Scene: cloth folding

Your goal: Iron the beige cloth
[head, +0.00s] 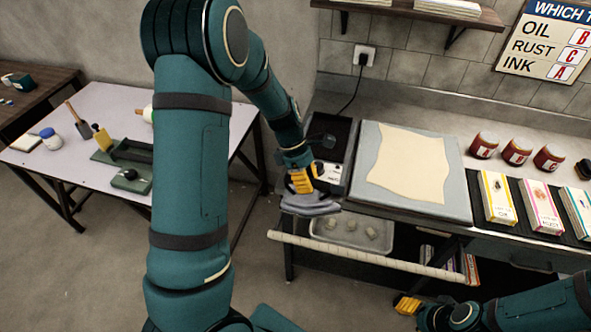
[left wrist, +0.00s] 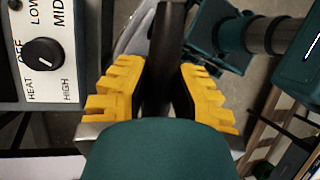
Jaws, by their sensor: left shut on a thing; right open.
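The beige cloth (head: 411,164) lies fairly flat with wavy edges on a grey padded board (head: 455,190) on the workbench. My left gripper (head: 303,180) is shut on the dark handle of an iron (head: 311,205). It holds the iron left of the board, by the bench's front edge and apart from the cloth. In the left wrist view, the yellow fingers (left wrist: 160,95) sit on both sides of the handle (left wrist: 163,60). My right gripper (head: 407,304) is open, low at the bottom right, in front of the bench; its fingertips are small and partly hidden.
A control box with a heat knob (left wrist: 42,52) stands left of the board, close to the iron. Three red-brown jars (head: 517,151) and three boxes (head: 540,207) stand right of the board. A pale bar (head: 370,258) runs along the bench front. A side table (head: 60,175) holds tools.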

